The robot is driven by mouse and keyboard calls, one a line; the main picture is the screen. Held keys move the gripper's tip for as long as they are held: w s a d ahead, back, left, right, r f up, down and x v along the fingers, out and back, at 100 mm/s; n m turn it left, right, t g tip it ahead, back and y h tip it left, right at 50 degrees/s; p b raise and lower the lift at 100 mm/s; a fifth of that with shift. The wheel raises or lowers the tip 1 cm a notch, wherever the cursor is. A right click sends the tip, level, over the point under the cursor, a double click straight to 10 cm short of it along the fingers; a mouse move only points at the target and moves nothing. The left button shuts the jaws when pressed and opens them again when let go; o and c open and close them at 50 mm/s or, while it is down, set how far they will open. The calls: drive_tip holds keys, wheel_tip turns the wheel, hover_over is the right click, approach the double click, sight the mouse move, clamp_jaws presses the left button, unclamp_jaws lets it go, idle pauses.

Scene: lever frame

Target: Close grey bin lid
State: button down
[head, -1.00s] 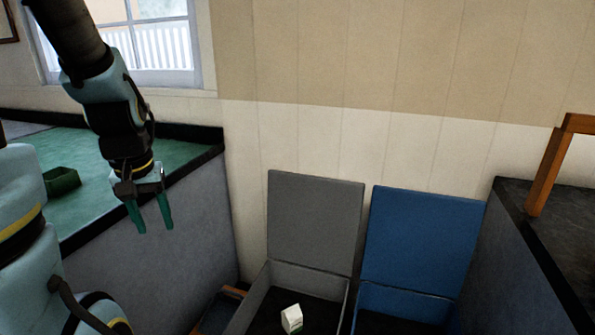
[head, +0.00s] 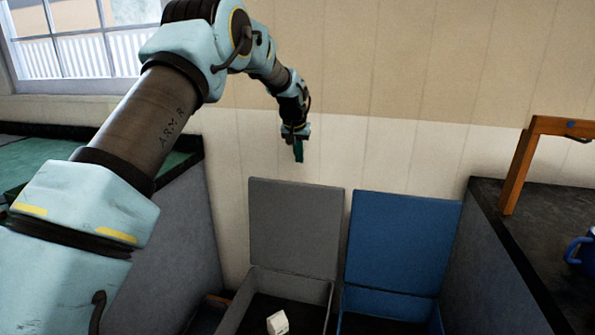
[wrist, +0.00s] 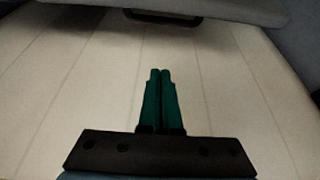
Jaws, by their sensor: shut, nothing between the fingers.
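The grey bin (head: 235,312) stands low on the left of the two bins, with its grey lid (head: 295,228) upright against the wall side. A small white carton (head: 277,323) lies inside the bin. My gripper (head: 299,152) hangs above the top edge of the grey lid, near the wall, touching nothing that I can see. Its green fingers (wrist: 160,98) are together and empty in the wrist view, with pale panelling behind them.
A blue bin with its blue lid (head: 402,242) upright stands just right of the grey one. A dark counter (head: 560,240) with a wooden frame (head: 520,165) and a blue mug (head: 577,250) is at the right. A green-topped counter (head: 185,160) is at the left.

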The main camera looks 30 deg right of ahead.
wheel_tip(320, 180, down, 9)
drive_tip(key=p, duration=0.5)
drive_tip(key=shift+s+a, duration=0.15)
drive_tip(key=shift+a, duration=0.05)
drive_tip(key=shift+r, duration=0.1)
idle(0.4)
